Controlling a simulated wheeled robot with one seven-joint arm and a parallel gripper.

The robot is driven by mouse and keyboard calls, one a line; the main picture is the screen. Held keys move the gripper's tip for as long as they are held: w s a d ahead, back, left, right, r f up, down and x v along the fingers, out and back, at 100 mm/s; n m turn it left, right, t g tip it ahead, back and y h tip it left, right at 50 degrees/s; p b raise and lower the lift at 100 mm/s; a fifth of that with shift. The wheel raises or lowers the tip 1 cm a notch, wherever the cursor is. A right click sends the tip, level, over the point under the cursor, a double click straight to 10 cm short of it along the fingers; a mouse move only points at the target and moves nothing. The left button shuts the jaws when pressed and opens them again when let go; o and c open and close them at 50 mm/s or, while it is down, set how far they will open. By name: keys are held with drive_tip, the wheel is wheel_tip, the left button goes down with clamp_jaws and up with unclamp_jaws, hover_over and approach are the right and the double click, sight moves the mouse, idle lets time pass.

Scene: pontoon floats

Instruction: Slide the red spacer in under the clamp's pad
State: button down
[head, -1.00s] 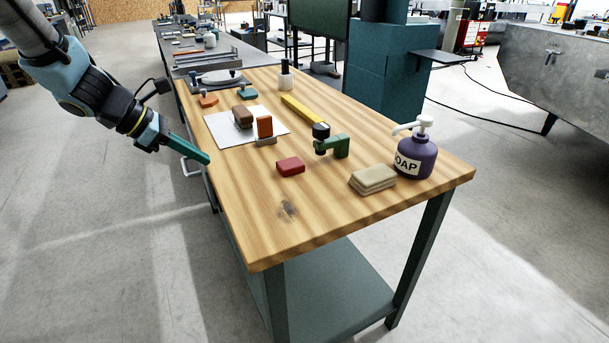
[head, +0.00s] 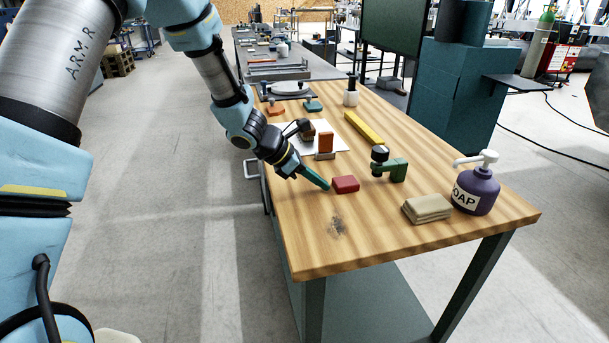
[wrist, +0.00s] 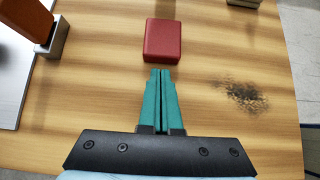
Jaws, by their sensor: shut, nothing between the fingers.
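The red spacer (head: 345,184) is a small red block lying flat on the wooden bench. It also shows in the wrist view (wrist: 163,40), just ahead of my fingertips. The green clamp (head: 394,169) with a black knob (head: 380,154) stands to the right of the spacer in the head view. A gap of bare wood lies between them. The underside of its pad is too small to make out. My gripper (head: 326,186) has teal fingers, shut and empty. In the wrist view the fingertips (wrist: 161,70) point at the spacer's near side, with a small gap in the picture.
A folded tan cloth (head: 427,208) and a purple soap bottle (head: 476,190) stand right of the clamp. A yellow bar (head: 364,127) lies behind it. An orange block (head: 326,142) in a grey holder stands near the white sheet (head: 338,139). The bench front is clear around a dark stain (head: 337,226).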

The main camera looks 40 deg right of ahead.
sight(353, 179)
drive_tip(key=shift+s+d, duration=0.15)
drive_tip(key=shift+d, duration=0.25)
drive_tip(key=s+d, duration=0.1)
drive_tip(key=d, duration=0.1)
drive_tip(key=s+d, duration=0.1)
drive_tip(key=d, duration=0.2)
drive_tip(key=s+d, duration=0.1)
drive_tip(key=d, duration=0.1)
drive_tip(key=shift+d, duration=0.3)
drive_tip(key=shift+w+a, duration=0.1)
